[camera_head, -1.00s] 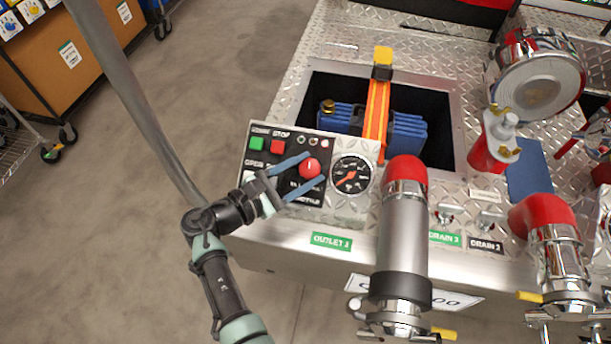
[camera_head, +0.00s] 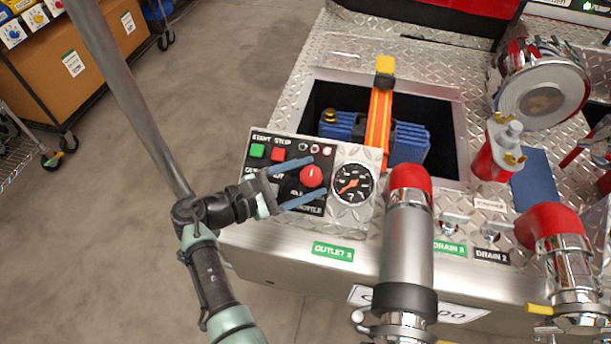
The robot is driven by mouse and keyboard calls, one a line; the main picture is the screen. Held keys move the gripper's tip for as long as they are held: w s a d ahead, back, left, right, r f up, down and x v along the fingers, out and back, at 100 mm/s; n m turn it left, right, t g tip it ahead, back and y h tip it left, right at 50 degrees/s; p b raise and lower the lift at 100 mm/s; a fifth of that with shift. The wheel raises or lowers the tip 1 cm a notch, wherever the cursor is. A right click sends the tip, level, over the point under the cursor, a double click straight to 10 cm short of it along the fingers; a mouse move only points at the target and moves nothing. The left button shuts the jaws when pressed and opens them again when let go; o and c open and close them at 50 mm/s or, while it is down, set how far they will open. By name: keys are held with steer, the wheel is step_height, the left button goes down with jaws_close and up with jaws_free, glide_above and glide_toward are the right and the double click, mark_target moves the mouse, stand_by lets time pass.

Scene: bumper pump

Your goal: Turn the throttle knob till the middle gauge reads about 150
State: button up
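The red throttle knob (camera_head: 312,176) sits on the black part of the control panel (camera_head: 262,215). A round black-faced gauge (camera_head: 351,184) with a red needle is just right of it. The needle points to the lower left; its numbers are too small to read. It is the only gauge I can make out. My gripper (camera_head: 320,175) comes in from the left with its two blue fingers spread apart, one above and one below the knob. Gaps show between the fingers and the knob, and I cannot tell whether they touch it.
Green (camera_head: 257,151) and red (camera_head: 278,155) buttons lie above the knob. A chrome outlet pipe with a red top (camera_head: 410,190) stands close right of the gauge. An open well with a blue unit and orange strap (camera_head: 380,118) is behind.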

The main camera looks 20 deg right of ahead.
steer(key=shift+o, duration=0.6)
steer(key=v, duration=1.3)
steer(key=shift+b, duration=0.3)
